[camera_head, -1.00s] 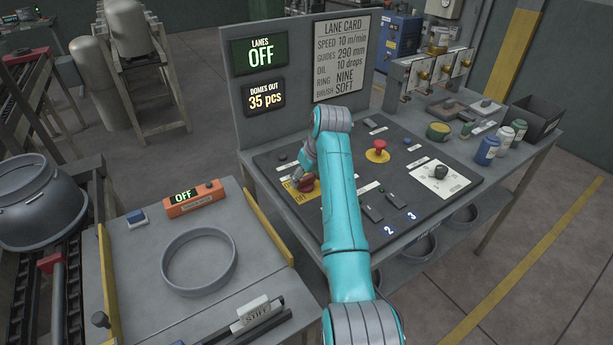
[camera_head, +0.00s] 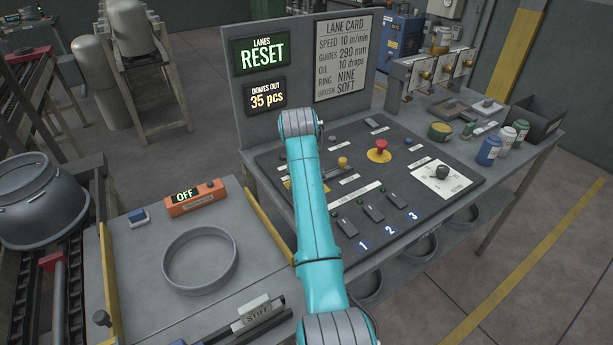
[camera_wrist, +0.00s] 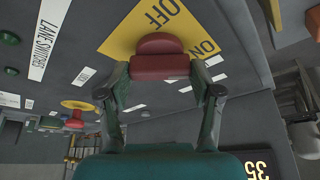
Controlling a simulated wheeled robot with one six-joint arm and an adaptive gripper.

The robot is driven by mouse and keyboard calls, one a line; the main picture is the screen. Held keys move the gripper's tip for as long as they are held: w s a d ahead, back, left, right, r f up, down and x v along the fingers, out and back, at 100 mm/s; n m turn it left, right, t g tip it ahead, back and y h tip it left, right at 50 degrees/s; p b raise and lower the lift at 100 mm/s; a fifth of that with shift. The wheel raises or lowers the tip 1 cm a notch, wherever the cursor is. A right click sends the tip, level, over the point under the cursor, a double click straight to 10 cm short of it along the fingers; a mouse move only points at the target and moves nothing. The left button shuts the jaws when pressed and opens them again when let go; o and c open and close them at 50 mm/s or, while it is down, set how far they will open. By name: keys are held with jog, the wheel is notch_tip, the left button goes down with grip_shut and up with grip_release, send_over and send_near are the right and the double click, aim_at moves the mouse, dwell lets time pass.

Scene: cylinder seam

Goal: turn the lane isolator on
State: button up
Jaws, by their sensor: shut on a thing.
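The lane isolator's red handle (camera_wrist: 160,58) is on a yellow plate (camera_wrist: 190,25) marked OFF and ON in the wrist view. My gripper (camera_wrist: 163,76) is shut on this handle, with one finger on each side of it. In the head view my teal arm hides the handle and the gripper; only a bit of the yellow plate (camera_head: 288,186) shows. The lanes display (camera_head: 262,56) reads RESET in green.
A red mushroom button (camera_head: 380,148) on a yellow base stands right of my arm on the panel. Lane switches (camera_head: 345,226) numbered 1 to 3 sit at the panel's front. A grey ring (camera_head: 200,260) lies on the left bench.

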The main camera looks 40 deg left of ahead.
jog(key=shift+m, duration=0.3)
dwell(0.4)
jog(key=o, duration=1.1)
jog(key=shift+o, duration=0.2)
jog(key=shift+r, duration=0.1)
jog(key=v, duration=1.1)
jog(key=shift+s+r, duration=0.3)
jog(key=shift+r, duration=0.05)
